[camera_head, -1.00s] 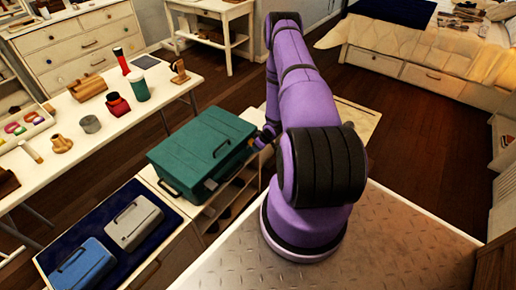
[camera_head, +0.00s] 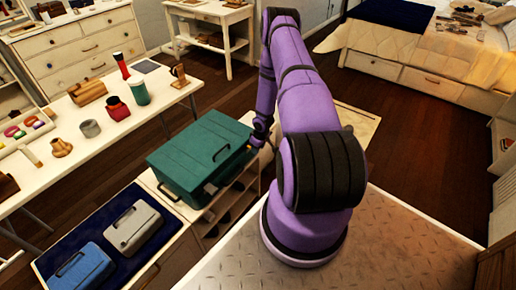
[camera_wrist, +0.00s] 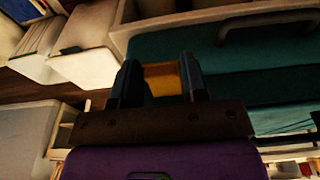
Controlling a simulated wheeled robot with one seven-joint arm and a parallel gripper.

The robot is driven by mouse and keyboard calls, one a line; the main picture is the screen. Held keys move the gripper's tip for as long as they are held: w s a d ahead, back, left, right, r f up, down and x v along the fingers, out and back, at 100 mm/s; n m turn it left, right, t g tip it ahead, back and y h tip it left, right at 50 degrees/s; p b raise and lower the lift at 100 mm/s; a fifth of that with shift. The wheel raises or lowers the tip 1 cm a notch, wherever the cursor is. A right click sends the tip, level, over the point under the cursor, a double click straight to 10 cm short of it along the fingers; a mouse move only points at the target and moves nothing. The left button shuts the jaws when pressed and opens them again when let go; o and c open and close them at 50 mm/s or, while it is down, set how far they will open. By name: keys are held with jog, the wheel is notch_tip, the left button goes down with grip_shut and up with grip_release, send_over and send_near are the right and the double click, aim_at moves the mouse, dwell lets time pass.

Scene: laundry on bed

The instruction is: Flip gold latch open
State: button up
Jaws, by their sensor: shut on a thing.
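The teal case (camera_head: 200,152) sits closed on a low white cabinet, left of my arm, with a dark handle on its top. It also fills the upper right of the wrist view (camera_wrist: 225,88). The gold latch (camera_wrist: 164,82) is on the case's side, between the two dark fingers of my gripper (camera_wrist: 160,74). My gripper is shut on the latch, one finger at each side of it. In the head view, the end of my arm is against the case's right side, and the fingers and latch cannot be made out there.
A grey case (camera_head: 134,226) and a blue case (camera_head: 82,268) lie on a dark blue surface at the lower left. A white table (camera_head: 105,128) holds bottles, pots and wooden things. A bed (camera_head: 400,45) stands at the back right. The floor (camera_head: 400,120) between is clear.

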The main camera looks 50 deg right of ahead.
jog(key=o, duration=0.8)
jog(key=shift+r, duration=0.15)
jog(key=r, duration=0.3)
jog(key=s+r, duration=0.1)
jog(key=r, duration=0.6)
jog(key=shift+s+r, duration=0.2)
jog(key=shift+s, duration=0.15)
